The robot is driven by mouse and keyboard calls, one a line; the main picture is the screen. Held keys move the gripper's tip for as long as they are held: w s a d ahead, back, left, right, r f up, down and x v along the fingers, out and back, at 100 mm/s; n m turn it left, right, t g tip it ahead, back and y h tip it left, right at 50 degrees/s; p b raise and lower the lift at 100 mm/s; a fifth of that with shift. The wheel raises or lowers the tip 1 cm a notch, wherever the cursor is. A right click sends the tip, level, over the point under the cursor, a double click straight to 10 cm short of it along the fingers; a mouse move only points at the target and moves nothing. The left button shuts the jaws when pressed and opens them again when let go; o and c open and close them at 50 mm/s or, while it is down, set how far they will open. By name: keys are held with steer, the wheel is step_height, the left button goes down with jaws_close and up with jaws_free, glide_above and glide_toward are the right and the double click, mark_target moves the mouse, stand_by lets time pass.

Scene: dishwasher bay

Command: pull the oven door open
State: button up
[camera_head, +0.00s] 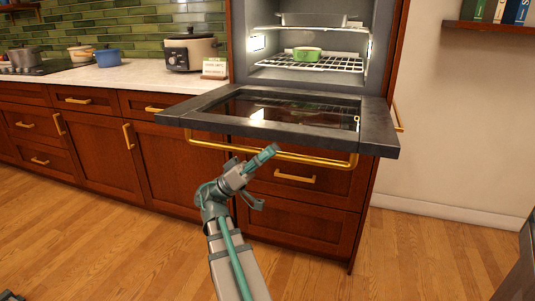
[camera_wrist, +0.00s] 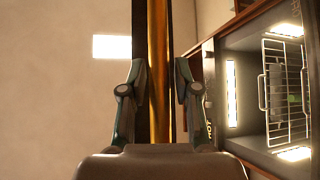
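The oven door (camera_head: 388,137) is folded down, about level, with its dark glass facing up. Its brass handle (camera_head: 204,143) runs along the front edge, below the door. My gripper (camera_wrist: 160,75) is close to the handle, beneath the door's front edge in the head view. In the wrist view its two fingers stand apart, and the brass handle (camera_wrist: 159,40) runs through the gap between them. Space shows beside the bar, so the fingers do not look shut on it. Whether either finger touches it, I cannot tell.
The lit oven cavity holds a wire rack (camera_head: 330,64) with a green dish (camera_head: 307,53), and a metal pan (camera_head: 312,19) above. A slow cooker (camera_head: 190,50) and a small card (camera_head: 214,68) stand on the left counter (camera_head: 130,73). The wooden floor (camera_head: 120,245) on the left is mostly clear.

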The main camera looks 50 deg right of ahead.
steer(key=shift+o, duration=0.6)
steer(key=v, duration=1.2)
